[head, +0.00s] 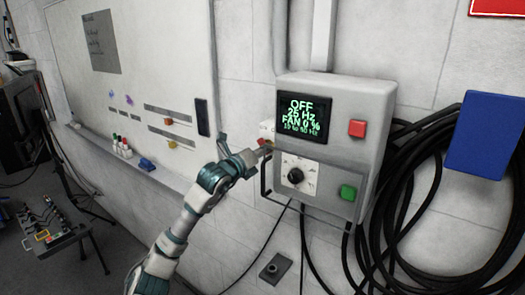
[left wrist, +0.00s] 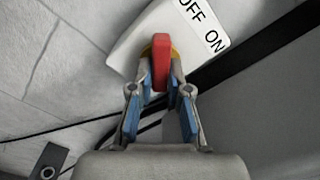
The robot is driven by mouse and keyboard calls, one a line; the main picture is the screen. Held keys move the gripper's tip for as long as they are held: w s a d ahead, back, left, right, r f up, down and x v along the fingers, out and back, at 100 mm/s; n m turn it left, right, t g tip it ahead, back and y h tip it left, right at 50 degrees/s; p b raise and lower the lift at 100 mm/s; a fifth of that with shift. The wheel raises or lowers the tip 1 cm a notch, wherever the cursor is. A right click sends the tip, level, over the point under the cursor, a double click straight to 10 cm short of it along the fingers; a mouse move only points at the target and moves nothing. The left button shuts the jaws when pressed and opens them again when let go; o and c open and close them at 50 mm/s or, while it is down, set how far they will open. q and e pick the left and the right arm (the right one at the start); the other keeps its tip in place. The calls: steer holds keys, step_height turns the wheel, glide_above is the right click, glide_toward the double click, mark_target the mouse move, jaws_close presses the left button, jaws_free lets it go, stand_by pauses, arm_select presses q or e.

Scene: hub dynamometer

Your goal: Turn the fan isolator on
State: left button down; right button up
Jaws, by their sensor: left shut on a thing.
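The fan isolator (left wrist: 127,50) is a white plate with the words OFF and ON along one edge and a red handle (left wrist: 161,60) on a yellow ring. My left gripper (left wrist: 161,82) is shut on the red handle, a blue-padded finger on either side. The handle lies at an angle to the line of lettering. In the head view the isolator (head: 266,130) sits on the wall just left of the grey control box, partly hidden by it and by my left gripper (head: 262,149). My right gripper is out of view.
The grey control box (head: 372,110) stands out close to the right of my gripper. Its display (head: 303,118) reads OFF, 25 Hz, FAN 0 %. It carries a black knob (head: 295,176), a red button (head: 357,129) and a green button (head: 347,192). Black cables (head: 420,190) hang right.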

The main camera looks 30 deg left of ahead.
arm_select(q)
steer(key=m, duration=1.2)
steer(key=m+p, duration=0.1)
steer(key=m, duration=0.5)
steer(key=shift+a+r, duration=0.35)
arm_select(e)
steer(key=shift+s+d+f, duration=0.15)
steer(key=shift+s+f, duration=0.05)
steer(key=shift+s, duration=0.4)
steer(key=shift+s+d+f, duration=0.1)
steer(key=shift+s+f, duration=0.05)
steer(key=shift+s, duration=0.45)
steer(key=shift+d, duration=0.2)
